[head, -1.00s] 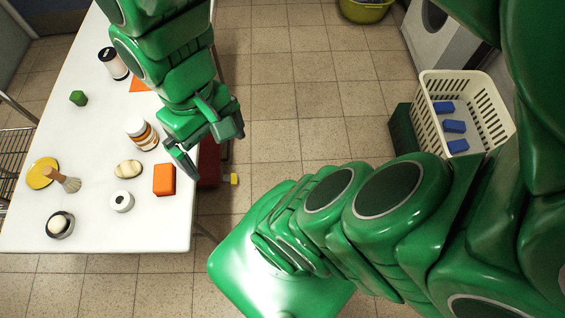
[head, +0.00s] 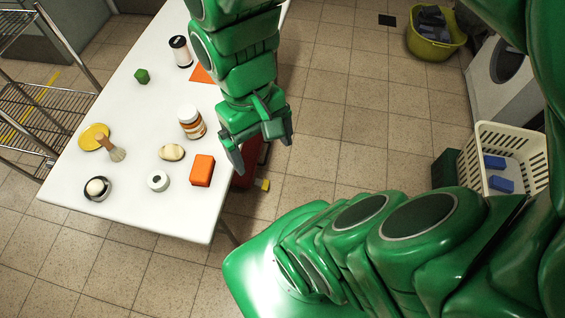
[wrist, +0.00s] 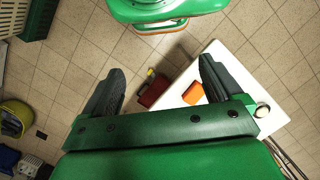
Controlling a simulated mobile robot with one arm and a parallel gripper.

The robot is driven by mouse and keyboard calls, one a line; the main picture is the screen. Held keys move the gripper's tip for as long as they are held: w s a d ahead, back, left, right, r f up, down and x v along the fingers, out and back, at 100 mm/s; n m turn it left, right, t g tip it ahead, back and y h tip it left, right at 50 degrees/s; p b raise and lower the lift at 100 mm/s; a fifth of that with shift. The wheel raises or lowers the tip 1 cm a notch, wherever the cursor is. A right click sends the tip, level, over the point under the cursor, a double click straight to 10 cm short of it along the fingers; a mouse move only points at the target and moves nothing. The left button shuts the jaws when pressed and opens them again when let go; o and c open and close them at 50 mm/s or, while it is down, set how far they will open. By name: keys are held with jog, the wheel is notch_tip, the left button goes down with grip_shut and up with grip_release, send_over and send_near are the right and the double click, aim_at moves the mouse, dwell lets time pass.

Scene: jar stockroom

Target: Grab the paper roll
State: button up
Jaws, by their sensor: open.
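My gripper (head: 262,150) is open and empty, pointing down at the table's right edge, to the right of the orange block and apart from the roll. In the wrist view the open fingers (wrist: 162,70) frame floor and the table corner. I cannot make out the roll for certain there.
A wire shelf (head: 45,100) stands left. A cream basket (head: 510,150) stands on the right; open floor lies between.

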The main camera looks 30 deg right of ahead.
jog(key=w+d+f+n+h, duration=0.2)
jog(key=w+f+n+h, duration=0.3)
jog(key=w, duration=0.5)
jog(key=n+t+h, duration=0.6)
jog(key=n+t, duration=0.3)
jog(key=n, duration=0.6)
send_over(155, 186)
jog(key=s+d, duration=0.2)
jog(key=d, duration=0.5)
notch_tip(155, 186, down, 15)
jog(key=s+a+f+n+t+y, duration=0.1)
jog(key=a+f+n, duration=0.1)
jog(key=a+f, duration=0.1)
jog(key=s+a+f+n+t+y, duration=0.1)
jog(key=a+f+n, duration=0.2)
jog(key=a, duration=0.1)
jog(key=s+a+f+n+t+y, duration=0.1)
jog(key=a+f+n+t, duration=0.1)
jog(key=a+f, duration=0.1)
jog(key=shift+s+a+n, duration=0.25)
jog(key=shift+s+n, duration=0.15)
jog(key=shift+x, duration=1.15)
jog(key=shift+w+d+f, duration=0.25)
jog(key=shift+w, duration=0.4)
jog(key=shift+w+d+f, duration=0.25)
jog(key=shift+w+f, duration=0.05)
jog(key=shift+w, duration=0.35)
jog(key=shift+x, duration=1.3)
